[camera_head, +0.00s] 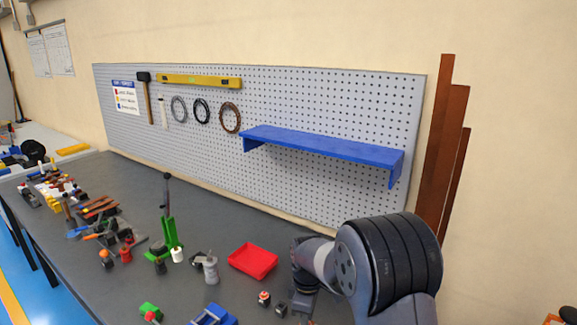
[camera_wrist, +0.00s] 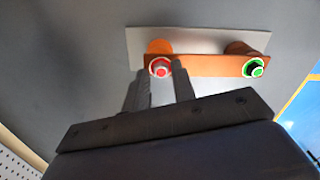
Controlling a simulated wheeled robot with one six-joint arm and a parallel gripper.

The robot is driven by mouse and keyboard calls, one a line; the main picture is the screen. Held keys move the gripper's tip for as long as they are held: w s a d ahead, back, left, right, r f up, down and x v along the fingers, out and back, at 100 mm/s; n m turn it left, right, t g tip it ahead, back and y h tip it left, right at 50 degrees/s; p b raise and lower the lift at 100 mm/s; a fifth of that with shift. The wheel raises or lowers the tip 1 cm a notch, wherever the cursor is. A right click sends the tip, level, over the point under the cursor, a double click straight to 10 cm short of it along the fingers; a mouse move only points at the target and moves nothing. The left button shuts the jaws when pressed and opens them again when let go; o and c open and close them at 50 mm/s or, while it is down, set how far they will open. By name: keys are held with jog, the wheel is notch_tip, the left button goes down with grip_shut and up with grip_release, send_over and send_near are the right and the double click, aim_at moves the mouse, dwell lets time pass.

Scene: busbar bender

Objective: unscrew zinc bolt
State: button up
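In the wrist view, a round bolt-like head with a red ring and pale centre (camera_wrist: 160,67) stands at the left end of an orange bar (camera_wrist: 205,64). A second head with a green ring and dark centre (camera_wrist: 254,67) is at the bar's right end. I cannot tell from colour alone which is the zinc bolt. The bar lies along a pale grey plate (camera_wrist: 195,39). My gripper (camera_wrist: 162,76) has its two fingers apart, with the tips at either side of the red-ringed head. Whether they touch it cannot be told. In the head view my arm hides the gripper's tips.
A red tray (camera_head: 253,261) lies on the dark table (camera_head: 140,190) left of my arm. A grey canister (camera_head: 210,268) and a green tool stand (camera_head: 167,235) are further left. A blue shelf (camera_head: 325,144) juts from the pegboard (camera_head: 300,110) behind my arm.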

jog(key=m, duration=0.4)
jog(key=shift+m, duration=0.4)
jog(key=shift+m, duration=0.3)
jog(key=shift+m, duration=0.3)
jog(key=shift+s, duration=0.1)
jog(key=shift+c, duration=0.2)
grip_shut()
